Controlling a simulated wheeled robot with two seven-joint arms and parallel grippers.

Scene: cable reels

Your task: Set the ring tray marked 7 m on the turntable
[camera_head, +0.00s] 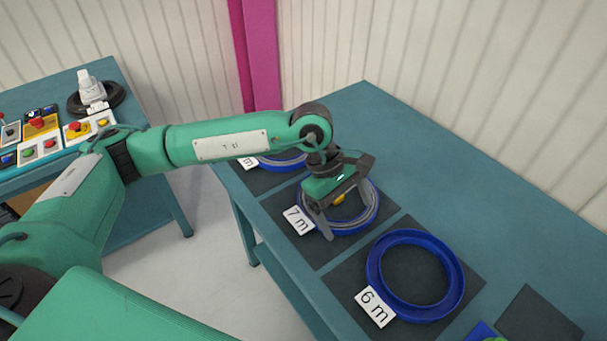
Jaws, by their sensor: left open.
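The blue ring tray marked 7 m (368,226) lies on a dark mat on the teal table, with a grey coil in it and its white label (298,220) at the left. My left gripper (338,222) is open over this tray, pointing down, with one finger reaching down at its near left side. The gripper hides part of the tray, and I cannot tell whether the fingers touch it. Something small and yellow shows between the fingers. My right gripper is not in view. I cannot make out a turntable for certain.
A blue ring tray marked 6 m (457,295) sits nearer, without a visible coil. Another blue tray (285,161) lies farther back, partly hidden by my left arm. A bare dark mat (540,318) is at the lower right. A control table (105,75) with buttons stands left.

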